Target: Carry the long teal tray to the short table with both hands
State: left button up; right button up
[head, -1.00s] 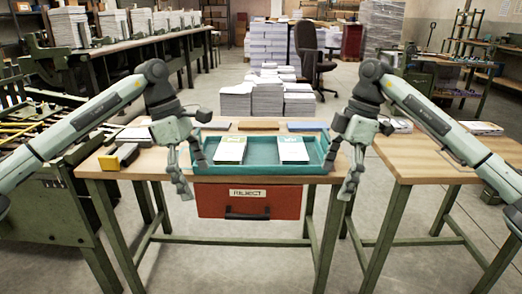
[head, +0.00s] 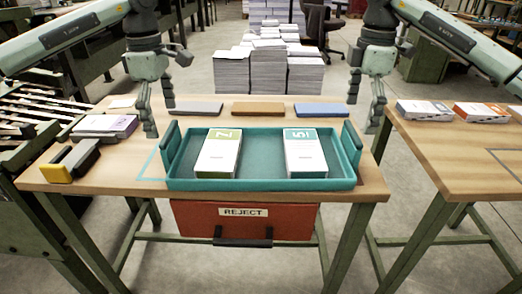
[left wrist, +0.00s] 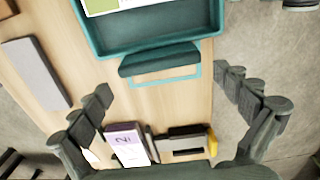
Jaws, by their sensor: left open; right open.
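The long teal tray (head: 260,184) lies flat on the wooden table in front of me, with a raised handle at each end. It holds two stacks of booklets, one with a green band (head: 218,155) and one with a teal band (head: 305,155). My left gripper (head: 160,115) is open and empty, near the tray's left end and apart from it. In the left wrist view the tray (left wrist: 150,47) and its near handle lie beyond the spread fingers. My right gripper (head: 366,105) is open and empty, above and beyond the tray's right end.
A second wooden table (head: 450,150) stands at the right with booklet stacks. On the near table are grey (head: 196,107), brown (head: 258,108) and blue (head: 320,110) blocks, a purple booklet stack (head: 105,126) and a yellow-black tool (head: 72,162). A red REJECT drawer (head: 245,222) hangs below.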

aim_at(170, 146)
pick_arm(q)
jog(key=shift+f, duration=3.95)
pick_arm(e)
jog(key=shift+f, duration=3.95)
pick_arm(q)
jog(key=c, duration=1.5)
pick_arm(e)
jog(key=c, duration=1.5)
pick_arm(q)
jog(key=shift+o, duration=0.2)
jog(key=shift+r, duration=0.1)
pick_arm(e)
jog(key=shift+o, duration=0.2)
jog(key=shift+r, duration=0.1)
